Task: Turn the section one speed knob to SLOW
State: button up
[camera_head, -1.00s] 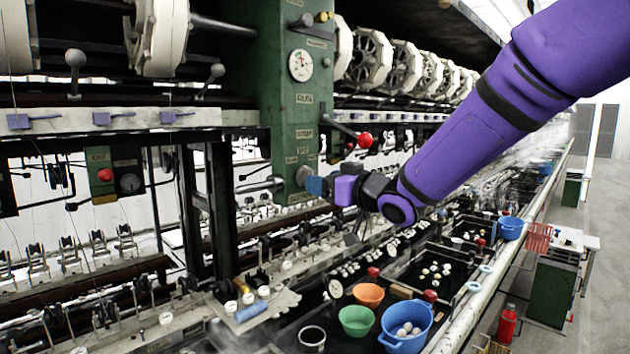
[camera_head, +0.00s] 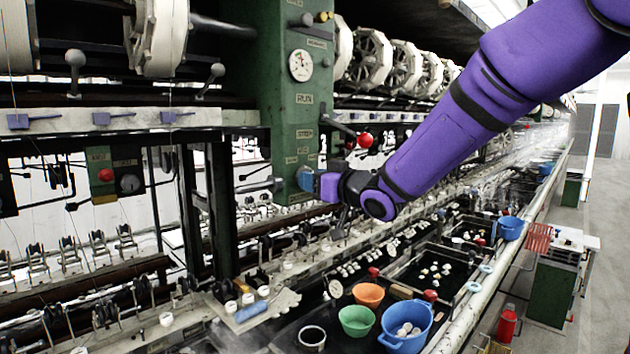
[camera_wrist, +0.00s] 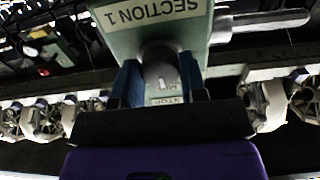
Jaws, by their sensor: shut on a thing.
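The green post (camera_head: 290,120) carries the section one panel, and the "SECTION 1" plate (camera_wrist: 151,10) shows in the wrist view. The grey speed knob (camera_wrist: 160,72) with a short white mark sits in front of it. My gripper (camera_wrist: 160,82) has its blue fingers on either side of the knob and is shut on it. In the head view my gripper (camera_head: 305,179) meets the lower part of the post, and the fingers hide the knob. A small label (camera_wrist: 165,101) shows between the fingers, too dim to read surely.
A lever with a red ball (camera_head: 365,140) sticks out just above my gripper. A round gauge (camera_head: 300,65) is higher on the post. Bowls, among them a blue basin (camera_head: 405,327), stand below at the front. A grey rod (camera_wrist: 260,25) juts out beside the panel.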

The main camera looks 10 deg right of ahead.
jog(key=shift+d+n, duration=0.1)
jog(key=shift+n, duration=4.3)
jog(key=o, duration=0.9)
jog(key=shift+o, duration=0.2)
